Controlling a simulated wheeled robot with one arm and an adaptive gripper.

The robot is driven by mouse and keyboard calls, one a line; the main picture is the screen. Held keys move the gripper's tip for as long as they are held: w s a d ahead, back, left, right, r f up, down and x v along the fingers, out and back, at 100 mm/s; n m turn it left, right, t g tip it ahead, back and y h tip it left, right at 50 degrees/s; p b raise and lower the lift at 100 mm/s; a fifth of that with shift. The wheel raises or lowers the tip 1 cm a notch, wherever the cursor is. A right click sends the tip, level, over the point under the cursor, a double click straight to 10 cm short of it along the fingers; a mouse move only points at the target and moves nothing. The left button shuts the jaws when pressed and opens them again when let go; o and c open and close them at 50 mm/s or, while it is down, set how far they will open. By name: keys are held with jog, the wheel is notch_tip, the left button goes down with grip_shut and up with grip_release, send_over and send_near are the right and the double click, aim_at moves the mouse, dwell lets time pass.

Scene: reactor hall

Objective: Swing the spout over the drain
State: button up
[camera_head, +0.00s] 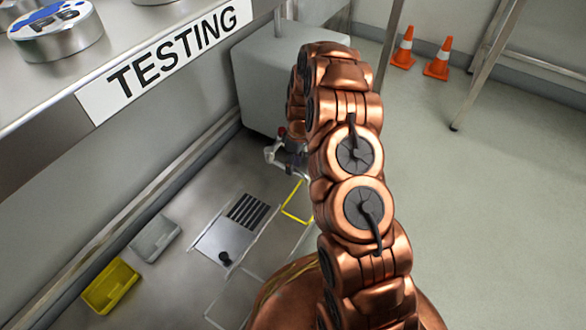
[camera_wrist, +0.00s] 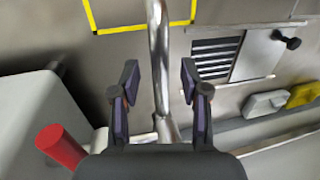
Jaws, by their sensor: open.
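The spout (camera_wrist: 158,60) is a shiny metal tube in the wrist view. It runs up between my fingers and out of the top edge, so its tip is out of view. My gripper (camera_wrist: 159,78) is open, with one finger on each side of the tube and visible gaps between. A red handle (camera_wrist: 60,146) is at lower left. The drain (camera_wrist: 214,54) is a dark slotted grate right of the spout; the spout is not over it. In the head view the drain (camera_head: 247,211) lies left of my copper arm, which hides my gripper and most of the spout.
A yellow outline (camera_wrist: 140,29) marks the surface beside the drain. A plate with a black knob (camera_head: 225,258) adjoins the grate. A yellow tray (camera_head: 110,286) and a grey tray (camera_head: 155,238) lie further left. A grey box (camera_head: 265,80) stands behind. A shelf labelled TESTING (camera_head: 170,60) overhangs upper left.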

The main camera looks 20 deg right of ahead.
jog(key=shift+s+a+f, duration=0.1)
jog(key=shift+f, duration=0.35)
grip_shut()
dwell(0.4)
